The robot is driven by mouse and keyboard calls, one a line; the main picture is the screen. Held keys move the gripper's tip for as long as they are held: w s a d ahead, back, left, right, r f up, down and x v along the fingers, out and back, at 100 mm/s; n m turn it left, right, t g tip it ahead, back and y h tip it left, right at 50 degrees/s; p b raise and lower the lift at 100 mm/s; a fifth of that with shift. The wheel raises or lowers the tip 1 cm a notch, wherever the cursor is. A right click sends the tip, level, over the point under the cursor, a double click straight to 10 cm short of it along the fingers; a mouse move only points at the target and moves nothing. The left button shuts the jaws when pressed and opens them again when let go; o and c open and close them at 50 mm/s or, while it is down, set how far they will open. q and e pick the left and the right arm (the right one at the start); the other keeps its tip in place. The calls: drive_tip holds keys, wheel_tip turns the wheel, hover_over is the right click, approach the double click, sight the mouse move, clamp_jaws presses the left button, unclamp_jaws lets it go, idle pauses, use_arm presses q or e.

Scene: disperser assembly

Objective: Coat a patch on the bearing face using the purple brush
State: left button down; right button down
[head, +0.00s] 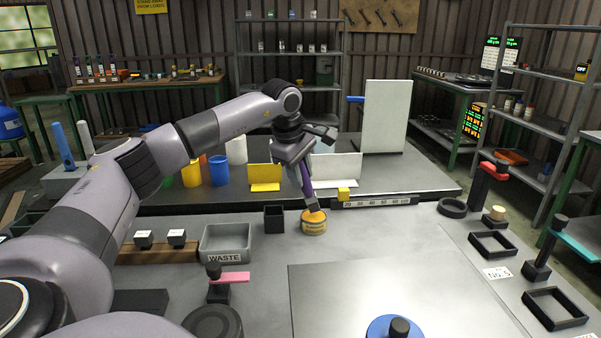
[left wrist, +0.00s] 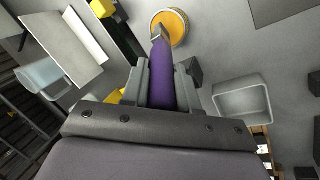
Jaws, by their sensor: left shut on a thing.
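My left gripper (head: 293,150) is shut on the purple brush (head: 306,180), which points down. In the left wrist view the brush (left wrist: 161,75) runs between the fingers toward a yellow-orange round pot (left wrist: 172,26). In the head view the brush tip is at the top of this pot (head: 314,226); whether it touches the contents I cannot tell. A blue disc with a black knob (head: 392,328) sits on the plate at the bottom; I cannot tell whether it is the bearing. My right gripper is not in view.
A grey waste bin (head: 226,243) and a small black box (head: 274,219) stand left of the pot. A large flat plate (head: 370,285) is mostly clear. Black square frames (head: 493,245) stand at the right.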

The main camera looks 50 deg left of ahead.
use_arm(q)
drive_tip(key=shift+f, duration=0.6)
idle(1.0)
wheel_tip(320, 180, up, 7)
drive_tip(key=p, duration=0.7)
drive_tip(key=shift+r, duration=0.1)
drive_tip(key=shift+d, duration=0.1)
idle(0.7)
